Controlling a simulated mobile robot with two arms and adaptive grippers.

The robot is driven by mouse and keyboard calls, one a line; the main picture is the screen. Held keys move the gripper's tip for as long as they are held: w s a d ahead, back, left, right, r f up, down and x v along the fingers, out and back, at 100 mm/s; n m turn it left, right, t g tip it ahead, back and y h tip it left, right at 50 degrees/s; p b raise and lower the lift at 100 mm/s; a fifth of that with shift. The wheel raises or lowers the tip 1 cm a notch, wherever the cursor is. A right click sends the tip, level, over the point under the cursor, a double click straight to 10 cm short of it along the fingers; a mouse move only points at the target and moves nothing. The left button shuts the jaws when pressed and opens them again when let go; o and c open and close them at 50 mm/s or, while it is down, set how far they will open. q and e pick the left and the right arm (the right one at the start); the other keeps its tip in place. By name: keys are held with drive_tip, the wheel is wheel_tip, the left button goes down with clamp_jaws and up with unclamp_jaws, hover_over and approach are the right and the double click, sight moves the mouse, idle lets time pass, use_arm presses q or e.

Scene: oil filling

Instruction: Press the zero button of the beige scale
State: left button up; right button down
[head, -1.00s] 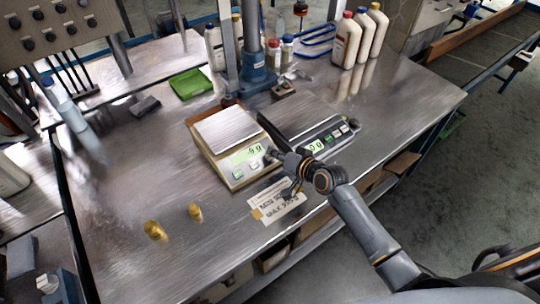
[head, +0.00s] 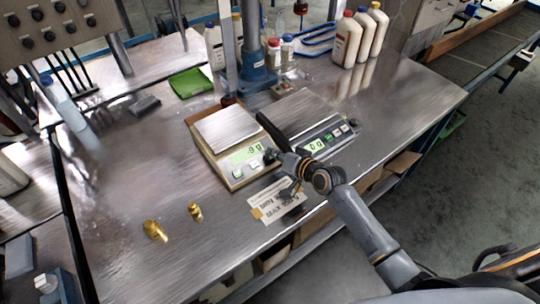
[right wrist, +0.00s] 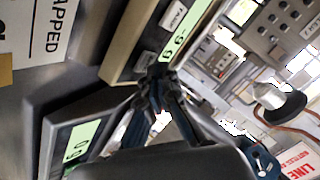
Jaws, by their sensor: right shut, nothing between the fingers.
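The beige scale (head: 226,176) stands on the steel bench with a bare metal plate on top. Its lit green display (head: 246,155) seems to read 9 g. Two light buttons sit on its front panel: a left one (head: 238,173) and a right one (head: 255,165). My right gripper (head: 270,157) is shut and empty, its tips at the right end of this panel by the right button. In the right wrist view the tips (right wrist: 160,74) are close to the beige scale's front (right wrist: 128,42); I cannot tell whether they touch it. My left gripper is not in view.
A grey scale (head: 338,135) stands close on the right, partly behind my gripper. A paper label (head: 276,200) lies in front. A green tray (head: 191,83) and bottles (head: 347,40) are at the back.

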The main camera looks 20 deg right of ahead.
drive_tip(key=shift+w+f+b, duration=0.1)
drive_tip(key=shift+f+b, duration=0.25)
drive_tip(key=shift+f, duration=0.05)
idle(0.7)
drive_tip(key=shift+r, duration=0.1)
drive_tip(key=shift+s+r+p, duration=0.25)
drive_tip(key=shift+r+p, duration=0.45)
drive_tip(key=shift+p, duration=0.25)
drive_tip(key=r+p, duration=0.1)
drive_tip(key=s+r+p, duration=0.1)
drive_tip(key=r+p, duration=0.2)
drive_tip(key=p, duration=0.1)
drive_tip(key=shift+s+d+r, duration=0.35)
idle(0.5)
